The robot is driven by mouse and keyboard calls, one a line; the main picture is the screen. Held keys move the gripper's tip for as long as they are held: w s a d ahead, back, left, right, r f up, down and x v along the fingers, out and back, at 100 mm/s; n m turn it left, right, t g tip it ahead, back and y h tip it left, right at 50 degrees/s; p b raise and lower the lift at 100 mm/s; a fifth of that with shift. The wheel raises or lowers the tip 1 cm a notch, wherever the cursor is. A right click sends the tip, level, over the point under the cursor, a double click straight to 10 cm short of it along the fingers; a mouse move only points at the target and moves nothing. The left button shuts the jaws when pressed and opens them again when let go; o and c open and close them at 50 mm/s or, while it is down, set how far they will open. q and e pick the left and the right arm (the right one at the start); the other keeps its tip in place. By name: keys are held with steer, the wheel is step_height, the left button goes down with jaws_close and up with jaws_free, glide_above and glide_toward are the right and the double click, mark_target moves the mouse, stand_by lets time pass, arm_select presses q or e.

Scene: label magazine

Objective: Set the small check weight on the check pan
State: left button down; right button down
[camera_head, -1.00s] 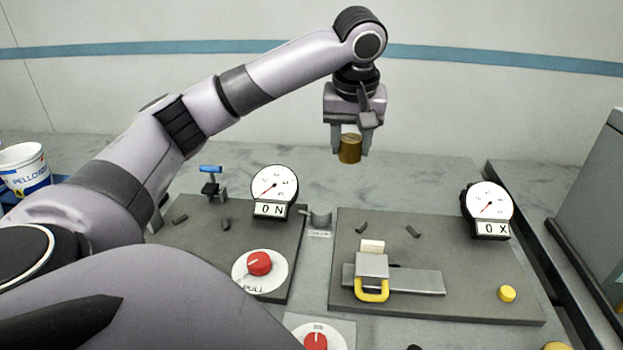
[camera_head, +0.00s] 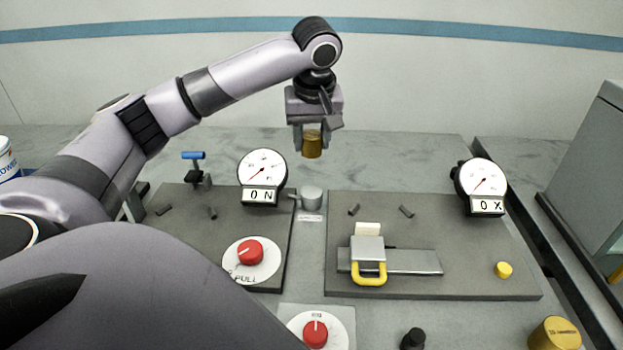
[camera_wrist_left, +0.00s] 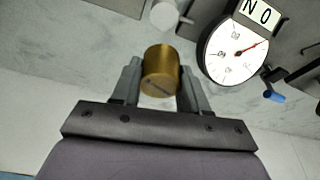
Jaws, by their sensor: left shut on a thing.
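My left gripper (camera_head: 312,142) is shut on the small check weight (camera_head: 312,147), a plain brass cylinder, and holds it in the air above the back of the bench. In the left wrist view, the weight (camera_wrist_left: 161,72) sits between the two fingers of the left gripper (camera_wrist_left: 161,80). The check pan (camera_head: 312,197), a small round grey pan with a label in front, stands between the two dark boards, below the weight in the head view. The pan (camera_wrist_left: 165,14) also shows at the top of the left wrist view, apart from the weight. My right gripper is not in view.
A round dial (camera_head: 262,175) reading 0 N stands just left of the pan. A blue-handled clamp (camera_head: 195,165) is farther left. Another dial (camera_head: 481,183) stands at right. A larger brass weight (camera_head: 555,334) is at the front right. The bench behind the pan is clear.

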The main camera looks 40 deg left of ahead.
mark_target(311, 189)
arm_select(q)
step_height(311, 189, down, 9)
steer(key=shift+f, duration=0.2)
stand_by(0.3)
steer(key=shift+f, duration=0.15)
steer(key=c, duration=0.9)
jaws_free()
steer(key=shift+o, duration=0.2)
steer(key=v, duration=1.2)
steer(key=shift+s, duration=0.1)
